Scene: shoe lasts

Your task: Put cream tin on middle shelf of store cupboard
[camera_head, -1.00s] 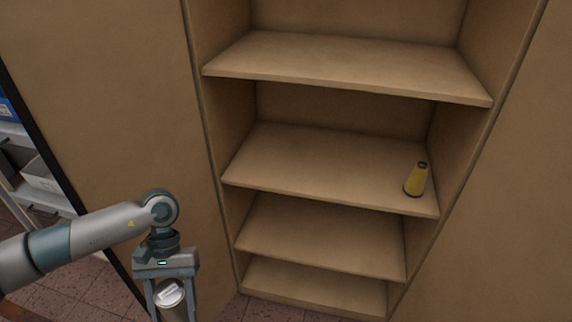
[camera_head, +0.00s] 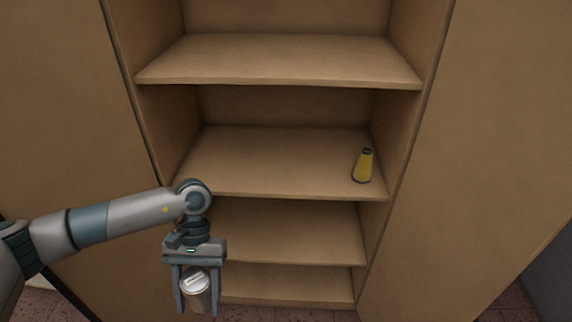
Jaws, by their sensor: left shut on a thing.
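The cream tin (camera_head: 198,298) is a pale cylinder with a white lid, upright between the fingers of my left gripper (camera_head: 197,291). The gripper points down and is shut on the tin, in front of the lower left of the store cupboard (camera_head: 118,50). The cupboard is open and tan, with several shelves. The shelf (camera_head: 270,158) with a yellow cone-shaped bottle on it lies higher than the tin and is mostly bare. My right gripper is out of view.
The yellow bottle (camera_head: 364,166) with a dark cap stands at the right end of that shelf. An upper shelf (camera_head: 280,60) and lower shelves (camera_head: 285,232) look empty. Tan panels flank the opening on both sides.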

